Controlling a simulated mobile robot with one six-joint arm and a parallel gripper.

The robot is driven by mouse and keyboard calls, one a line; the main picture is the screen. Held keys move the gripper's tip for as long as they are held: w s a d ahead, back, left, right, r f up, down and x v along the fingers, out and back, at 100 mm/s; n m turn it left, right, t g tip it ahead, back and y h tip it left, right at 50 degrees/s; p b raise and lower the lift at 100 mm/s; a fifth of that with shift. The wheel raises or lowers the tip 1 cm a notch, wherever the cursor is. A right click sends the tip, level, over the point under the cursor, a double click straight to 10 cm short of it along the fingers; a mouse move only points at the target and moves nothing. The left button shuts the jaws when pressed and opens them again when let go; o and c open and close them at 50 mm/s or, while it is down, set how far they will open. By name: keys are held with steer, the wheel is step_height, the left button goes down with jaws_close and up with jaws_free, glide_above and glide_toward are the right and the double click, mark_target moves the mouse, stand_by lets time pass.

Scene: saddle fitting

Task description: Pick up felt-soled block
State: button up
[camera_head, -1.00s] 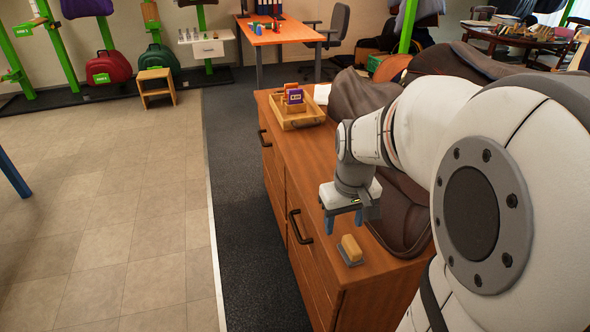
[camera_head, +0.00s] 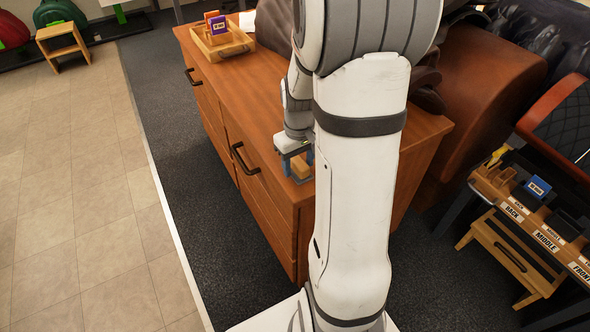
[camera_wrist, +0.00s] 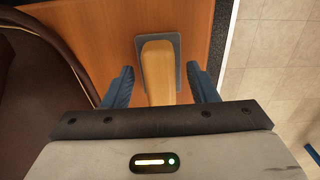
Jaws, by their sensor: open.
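The felt-soled block has a tan wooden body on a grey sole. In the wrist view the block (camera_wrist: 158,75) lies on the wooden cabinet top (camera_wrist: 100,40), between the two blue fingers of my gripper (camera_wrist: 161,88). A gap shows on each side, so the open fingers do not visibly grip it. In the head view my gripper (camera_head: 296,163) is low over the cabinet's front corner, with the block (camera_head: 301,168) partly hidden by the gripper and my arm.
A wooden tray (camera_head: 247,46) with coloured cards stands at the cabinet's far end. A dark brown leather piece (camera_wrist: 30,90) lies beside my gripper. A labelled rack (camera_head: 512,208) stands at right. Cabinet edge is close to the block.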

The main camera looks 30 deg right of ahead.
mark_target(298, 161)
steer(key=shift+c, duration=0.4)
steer(key=c, duration=1)
step_height(298, 161, up, 10)
steer(key=shift+f+p, duration=0.1)
steer(key=shift+p, duration=0.8)
